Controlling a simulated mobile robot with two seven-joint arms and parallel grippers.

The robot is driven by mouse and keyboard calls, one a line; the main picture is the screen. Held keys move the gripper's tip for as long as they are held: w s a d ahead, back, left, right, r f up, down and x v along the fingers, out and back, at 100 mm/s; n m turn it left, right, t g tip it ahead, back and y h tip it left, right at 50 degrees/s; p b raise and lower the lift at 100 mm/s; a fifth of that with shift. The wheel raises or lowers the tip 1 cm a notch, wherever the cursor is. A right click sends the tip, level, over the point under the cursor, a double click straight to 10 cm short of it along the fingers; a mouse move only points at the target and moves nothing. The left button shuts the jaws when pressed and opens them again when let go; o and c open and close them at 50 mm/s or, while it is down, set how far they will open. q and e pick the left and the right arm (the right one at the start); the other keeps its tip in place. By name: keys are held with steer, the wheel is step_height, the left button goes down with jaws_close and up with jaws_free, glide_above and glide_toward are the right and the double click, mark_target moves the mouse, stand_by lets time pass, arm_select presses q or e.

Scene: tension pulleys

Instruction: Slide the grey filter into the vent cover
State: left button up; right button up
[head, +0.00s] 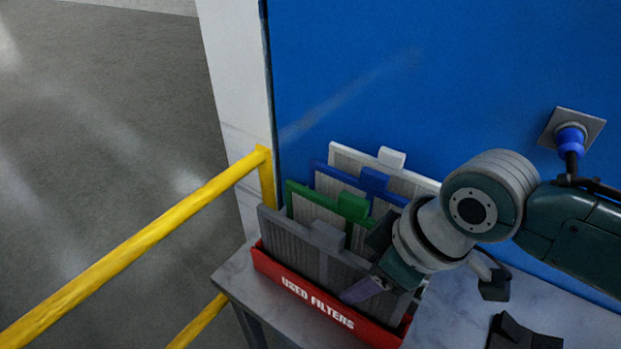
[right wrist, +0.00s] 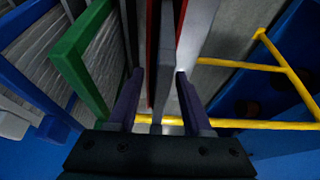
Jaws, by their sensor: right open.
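The grey filter (head: 300,243) stands upright at the front of a red bin in the head view, with a grey tab on its top edge. In the right wrist view the grey filter (right wrist: 166,55) shows as a narrow upright edge between my fingers. My right gripper (head: 352,282) is at the filter's right part in the head view, one finger in front of its face. In the right wrist view my right gripper (right wrist: 160,85) is open, its two fingers on either side of the filter with gaps. The vent cover is not recognisable in these views. My left gripper is not in view.
The red bin (head: 290,288), lettered USED FILTERS, stands on a grey table (head: 236,275). Green (head: 300,200), blue (head: 325,178) and white (head: 345,157) filters stand close behind the grey one. A yellow rail (head: 130,247) runs left. A blue wall rises behind. Dark pieces (head: 520,335) lie at lower right.

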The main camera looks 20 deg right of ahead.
steer(key=shift+w+a+f, duration=0.15)
steer(key=shift+w+f, duration=0.05)
steer(key=shift+f, duration=0.3)
jaws_close()
stand_by(0.4)
